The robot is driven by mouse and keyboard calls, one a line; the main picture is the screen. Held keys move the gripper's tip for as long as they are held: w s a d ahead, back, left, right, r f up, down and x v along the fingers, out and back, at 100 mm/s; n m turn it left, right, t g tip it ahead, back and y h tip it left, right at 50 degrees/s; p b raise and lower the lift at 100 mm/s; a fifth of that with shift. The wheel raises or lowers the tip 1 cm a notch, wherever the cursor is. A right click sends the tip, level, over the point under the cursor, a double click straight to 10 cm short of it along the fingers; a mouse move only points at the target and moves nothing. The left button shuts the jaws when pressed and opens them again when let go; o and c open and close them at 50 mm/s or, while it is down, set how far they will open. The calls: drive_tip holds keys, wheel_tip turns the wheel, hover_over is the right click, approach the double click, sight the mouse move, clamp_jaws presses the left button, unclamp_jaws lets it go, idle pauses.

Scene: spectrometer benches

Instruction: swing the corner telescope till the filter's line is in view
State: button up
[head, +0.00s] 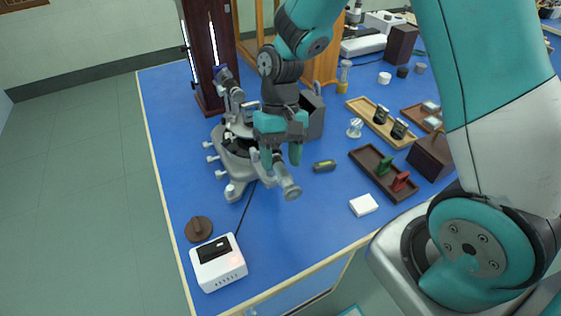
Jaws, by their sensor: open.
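The spectrometer (237,160), a grey instrument with a dark round middle, stands on the blue bench top near its left corner. Its telescope (285,180), a light grey tube, points toward the front right. My gripper (281,157) is open, pointing down over the telescope's inner part, with one finger on each side as seen here. I cannot tell whether the fingers touch the tube. A second tube (226,80) points back toward a dark lamp housing (208,50). A green filter (384,166) and a red filter (401,181) stand in a dark tray (369,157). The eyepiece view is not shown.
A white box with a dark display (217,262) and a brown round piece (198,229) sit at the front left corner. A small black-and-yellow item (324,166) and a white block (363,205) lie right of the telescope. A wooden tray (375,124) lies farther back.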

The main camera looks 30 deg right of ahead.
drive_tip(key=shift+x, duration=0.8)
